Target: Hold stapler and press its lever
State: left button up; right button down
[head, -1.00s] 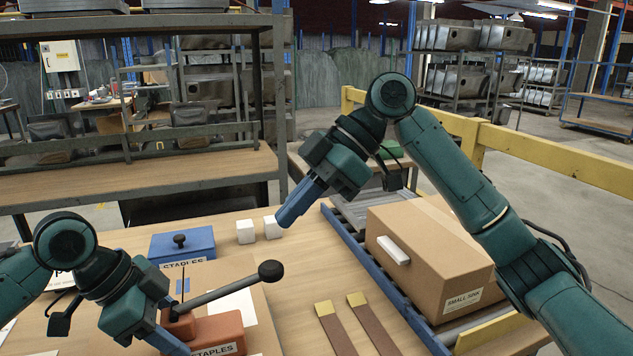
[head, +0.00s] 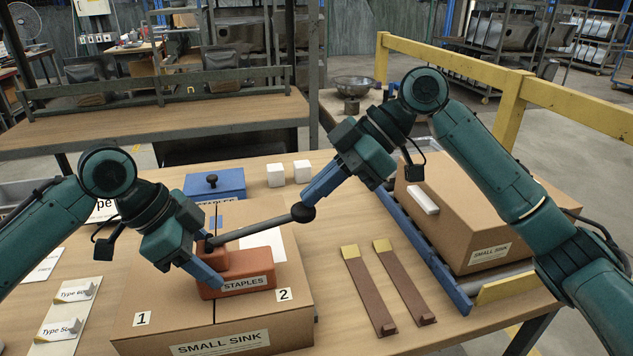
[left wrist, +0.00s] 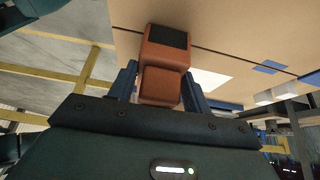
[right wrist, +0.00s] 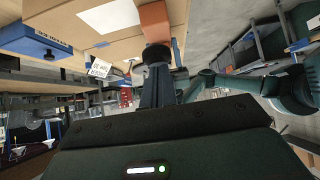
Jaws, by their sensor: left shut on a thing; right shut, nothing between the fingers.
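The orange stapler (head: 238,284), labelled STAPLES, sits on the closed cardboard box (head: 150,335). Its grey lever (head: 255,227) runs up to the right and ends in a dark round knob (head: 303,212). My left gripper (head: 213,262) is shut on the stapler's raised rear block; the left wrist view shows a blue finger on each side of the orange block (left wrist: 160,86). My right gripper (head: 309,200) is shut and empty, its fingertips at the knob. In the right wrist view the knob (right wrist: 157,54) lies right at the fingertips; whether they touch is hard to tell.
A blue staples box (head: 215,184) and two white cubes (head: 276,176) stand behind the box. Two brown strips with yellow ends (head: 369,295) lie to the right. Another SMALL SINK carton (head: 460,225) rests on the roller conveyor. Type cards (head: 72,293) lie at left.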

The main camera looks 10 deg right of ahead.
notch_tip(320, 180, down, 6)
jog(key=d+y, duration=0.1)
jog(key=y, duration=0.1)
jog(key=shift+d, duration=0.3)
pick_arm(q)
jog(key=shift+s, duration=0.1)
pick_arm(e)
jog(key=shift+s, duration=0.1)
pick_arm(q)
jog(key=shift+f, duration=0.1)
pick_arm(e)
jog(key=a+r+v, duration=0.1)
jog(key=r+v, duration=0.1)
jog(key=v, duration=1.1)
jog(key=shift+r, duration=0.15)
pick_arm(q)
jog(key=o, duration=1)
pick_arm(e)
jog(key=shift+d, duration=0.1)
